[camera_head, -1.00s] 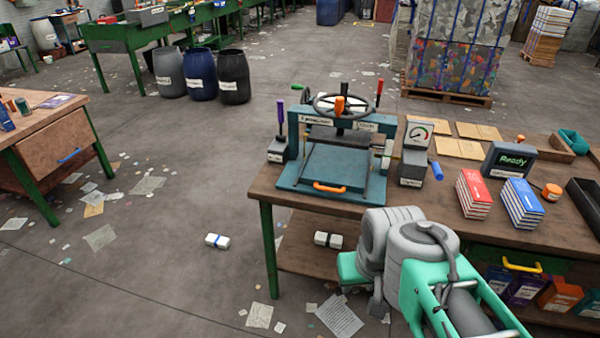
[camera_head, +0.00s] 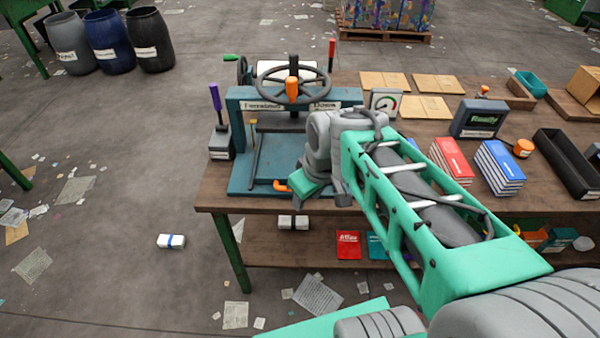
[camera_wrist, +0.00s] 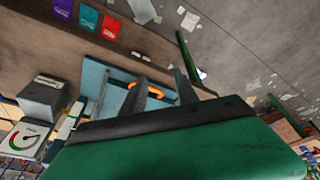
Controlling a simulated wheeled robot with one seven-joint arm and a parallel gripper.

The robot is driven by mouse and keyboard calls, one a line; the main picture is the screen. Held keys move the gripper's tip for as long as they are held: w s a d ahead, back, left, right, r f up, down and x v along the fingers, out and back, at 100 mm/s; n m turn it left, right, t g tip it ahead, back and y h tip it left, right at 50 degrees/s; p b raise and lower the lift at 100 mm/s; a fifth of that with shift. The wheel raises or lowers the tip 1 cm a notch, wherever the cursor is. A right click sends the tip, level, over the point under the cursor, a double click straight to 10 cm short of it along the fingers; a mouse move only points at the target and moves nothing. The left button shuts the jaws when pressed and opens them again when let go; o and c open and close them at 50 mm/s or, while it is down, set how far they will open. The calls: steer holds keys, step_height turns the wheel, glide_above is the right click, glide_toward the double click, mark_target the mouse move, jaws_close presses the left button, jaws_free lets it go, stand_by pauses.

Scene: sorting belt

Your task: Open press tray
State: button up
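The blue-teal press (camera_head: 235,105) stands at the left end of the wooden workbench, with a dark handwheel on top. Its press tray (camera_head: 280,150) has an orange handle (camera_head: 281,186) at the front edge. My gripper (camera_head: 308,190) is at the front of the press, just right of the visible end of the handle, and my arm hides the tray's right part. In the wrist view, my gripper (camera_wrist: 160,76) has its two dark fingers apart, and the orange handle (camera_wrist: 155,93) shows between them. I cannot tell whether they touch it. The tray looks pushed in.
A dial gauge (camera_head: 386,101), red books (camera_head: 452,160), blue books (camera_head: 499,168) and a "Ready" display (camera_head: 480,118) stand right of the press. A lower shelf (camera_head: 330,254) holds a white bundle (camera_head: 293,222) and a red book (camera_head: 348,244).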

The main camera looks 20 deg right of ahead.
steer(key=w+d+f+n+y+p, duration=0.1)
steer(key=w+d+f+n, duration=0.1)
steer(key=w+n, duration=0.35)
steer(key=w+d+f+n+y+p, duration=0.1)
steer(key=w+d+f+n+y, duration=0.1)
steer(key=w+d+f+n, duration=0.3)
steer(key=w+a+f, duration=0.2)
steer(key=a+f, duration=0.1)
steer(key=w+a+f+p, duration=0.1)
steer(key=a+f, duration=0.1)
steer(key=shift+c, duration=0.4)
jaws_close()
steer(key=shift+r, duration=0.1)
